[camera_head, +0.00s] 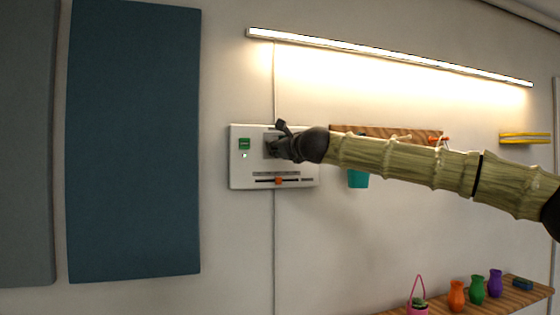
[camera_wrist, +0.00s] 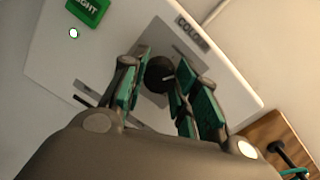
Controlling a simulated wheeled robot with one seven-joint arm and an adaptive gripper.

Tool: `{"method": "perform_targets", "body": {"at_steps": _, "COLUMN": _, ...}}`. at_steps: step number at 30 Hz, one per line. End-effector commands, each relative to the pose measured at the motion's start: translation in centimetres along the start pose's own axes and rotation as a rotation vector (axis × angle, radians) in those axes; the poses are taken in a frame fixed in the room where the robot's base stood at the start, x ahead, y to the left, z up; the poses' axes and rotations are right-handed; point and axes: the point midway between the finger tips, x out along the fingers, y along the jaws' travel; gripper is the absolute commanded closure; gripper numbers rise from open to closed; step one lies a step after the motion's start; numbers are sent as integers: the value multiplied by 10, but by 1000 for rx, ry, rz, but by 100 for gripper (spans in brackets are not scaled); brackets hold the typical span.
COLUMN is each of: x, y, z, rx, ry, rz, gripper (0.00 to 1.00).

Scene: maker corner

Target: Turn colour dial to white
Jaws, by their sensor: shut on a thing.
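The colour dial (camera_wrist: 159,73) is a dark round knob on a grey square plate, under a label reading "COLO…" in the wrist view. It sits on a white wall panel (camera_head: 241,175). My gripper (camera_wrist: 157,82) is at the panel with its green-padded fingers on both sides of the dial, shut on it. In the head view my gripper (camera_head: 277,143) covers the dial, so its pointer and setting are hidden. A green light button (camera_head: 244,144) is on the panel's left, with a small pale lamp below it; the button also shows in the wrist view (camera_wrist: 88,10).
An orange slider (camera_head: 278,181) is on the panel's lower part. A lit strip lamp (camera_head: 390,56) runs above. A shelf with small vases (camera_head: 457,295) is at lower right.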

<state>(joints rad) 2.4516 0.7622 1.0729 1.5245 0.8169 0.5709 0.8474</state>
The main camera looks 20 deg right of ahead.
Motion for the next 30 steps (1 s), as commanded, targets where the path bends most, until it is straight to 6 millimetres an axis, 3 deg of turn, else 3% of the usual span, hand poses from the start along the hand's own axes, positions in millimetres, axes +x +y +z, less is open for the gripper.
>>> {"method": "perform_targets", "body": {"at_steps": 18, "x": -1, "y": -1, "z": -2, "rx": 482, "ry": -28, "rz": -37, "gripper": 94}}
{"method": "perform_targets", "body": {"at_steps": 30, "x": -1, "y": -4, "z": 2, "rx": 647, "ry": -37, "rz": -48, "gripper": 94}}
